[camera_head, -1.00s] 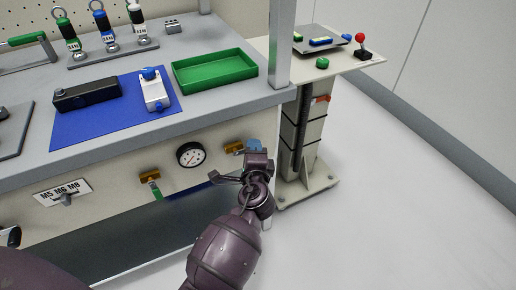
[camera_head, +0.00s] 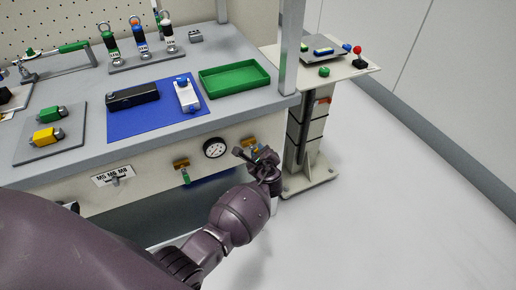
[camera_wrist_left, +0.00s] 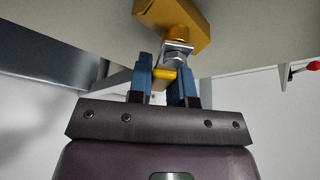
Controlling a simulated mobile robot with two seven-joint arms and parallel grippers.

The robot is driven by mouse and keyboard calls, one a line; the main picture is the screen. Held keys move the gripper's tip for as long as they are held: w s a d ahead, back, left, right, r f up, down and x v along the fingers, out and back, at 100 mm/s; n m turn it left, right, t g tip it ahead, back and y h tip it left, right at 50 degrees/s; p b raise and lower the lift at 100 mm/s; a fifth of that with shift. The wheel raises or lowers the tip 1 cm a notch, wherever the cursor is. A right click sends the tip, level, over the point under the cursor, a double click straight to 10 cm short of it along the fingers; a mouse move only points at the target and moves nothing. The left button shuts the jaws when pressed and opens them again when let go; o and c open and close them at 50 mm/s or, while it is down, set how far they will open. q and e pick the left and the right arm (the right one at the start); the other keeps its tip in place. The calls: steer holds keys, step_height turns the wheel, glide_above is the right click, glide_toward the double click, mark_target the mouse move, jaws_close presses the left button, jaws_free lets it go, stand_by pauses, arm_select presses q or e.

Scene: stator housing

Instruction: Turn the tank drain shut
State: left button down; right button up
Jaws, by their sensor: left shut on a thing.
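Two brass-coloured valves sit on the bench's front panel, either side of a round gauge (camera_head: 215,148). The left valve (camera_head: 181,165) has a green handle (camera_head: 186,176) hanging down. The right valve (camera_head: 249,143) is partly hidden by my left gripper (camera_head: 268,160), which is at its lower right. In the left wrist view the right valve's yellow body (camera_wrist_left: 178,20) is at the top, with a metal nut (camera_wrist_left: 178,52) below it. My left gripper (camera_wrist_left: 165,80) is shut on the valve's handle there; the fingers mostly hide the handle. My right gripper is not in view.
The bench top holds a green tray (camera_head: 234,78), a blue mat (camera_head: 136,126) and a grey plate (camera_head: 24,151) with green and yellow parts. The floor at the right is clear.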

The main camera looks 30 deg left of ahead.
arm_select(q)
steer(key=shift+s+a+r+m+g+y+p, duration=0.1)
steer(key=shift+a+r+m+g+y+p, duration=0.2)
steer(key=shift+m+p, duration=0.3)
steer(key=shift+s+a+f+m+g+y+p, duration=0.2)
steer(key=shift+m+g+p, duration=0.1)
steer(key=shift+m+p, duration=0.15)
steer(key=shift+s+a+f+m+g+y+p, duration=0.1)
steer(key=shift+s+f+m+g+p, duration=0.1)
steer(key=shift+m+g+p, duration=0.2)
steer(key=shift+s+a+f+m+g+y+p, duration=0.2)
steer(key=shift+s+m+g+p, duration=0.1)
steer(key=shift+m, duration=0.2)
steer(key=shift+s+a+f+m+g+y+p, duration=0.1)
steer(key=shift+s+m+g+y+p, duration=0.15)
steer(key=shift+m, duration=0.2)
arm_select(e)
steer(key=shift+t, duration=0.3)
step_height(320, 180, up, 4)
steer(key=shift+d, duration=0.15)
arm_select(q)
steer(key=shift+s+f, duration=0.1)
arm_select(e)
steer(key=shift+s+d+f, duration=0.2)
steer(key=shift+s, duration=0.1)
